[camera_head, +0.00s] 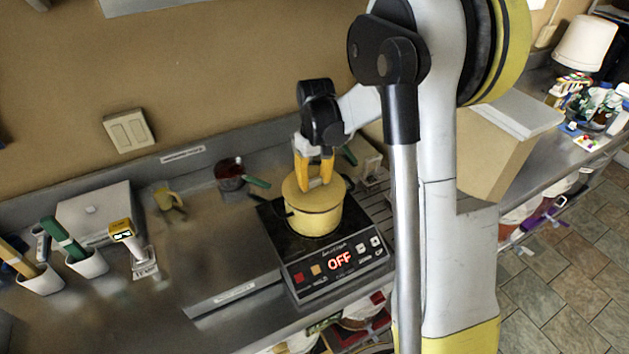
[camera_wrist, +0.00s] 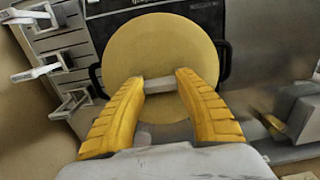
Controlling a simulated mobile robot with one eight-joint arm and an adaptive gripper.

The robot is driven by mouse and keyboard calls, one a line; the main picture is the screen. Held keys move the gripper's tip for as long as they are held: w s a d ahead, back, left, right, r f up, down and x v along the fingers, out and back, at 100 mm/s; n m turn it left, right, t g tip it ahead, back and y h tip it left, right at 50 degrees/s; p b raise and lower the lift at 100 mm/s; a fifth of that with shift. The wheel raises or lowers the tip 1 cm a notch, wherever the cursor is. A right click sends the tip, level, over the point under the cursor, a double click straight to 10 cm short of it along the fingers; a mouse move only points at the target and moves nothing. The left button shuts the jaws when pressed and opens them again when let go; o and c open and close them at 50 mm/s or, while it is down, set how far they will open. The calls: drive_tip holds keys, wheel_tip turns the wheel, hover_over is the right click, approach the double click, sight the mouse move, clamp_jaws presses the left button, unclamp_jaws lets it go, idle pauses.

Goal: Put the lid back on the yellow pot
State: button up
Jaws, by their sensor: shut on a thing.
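The yellow pot (camera_head: 314,219) stands upright on a black hob. Its round yellow lid (camera_head: 300,190) is at the pot's top, and I cannot tell whether it rests fully on the rim. In the wrist view the lid (camera_wrist: 160,58) covers the pot's opening, with the pot's dark side handles (camera_wrist: 224,60) showing past its edge. My gripper (camera_head: 315,182) points down over the lid. In the wrist view my gripper (camera_wrist: 160,84) has its yellow fingers shut on the lid's pale bar-shaped handle (camera_wrist: 159,85).
The hob (camera_head: 338,262) shows a red OFF. A dark red saucepan (camera_head: 231,175) with a green handle stands behind left. A yellow-olive jug-like item (camera_head: 168,199) and utensil holders (camera_head: 87,262) are farther left. The counter left of the hob is mostly clear.

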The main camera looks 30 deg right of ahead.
drive_tip(key=o, duration=1.2)
drive_tip(key=shift+o, duration=0.2)
drive_tip(key=o, duration=0.5)
drive_tip(key=shift+r+p, duration=2.1)
drive_tip(key=shift+r, duration=1.45)
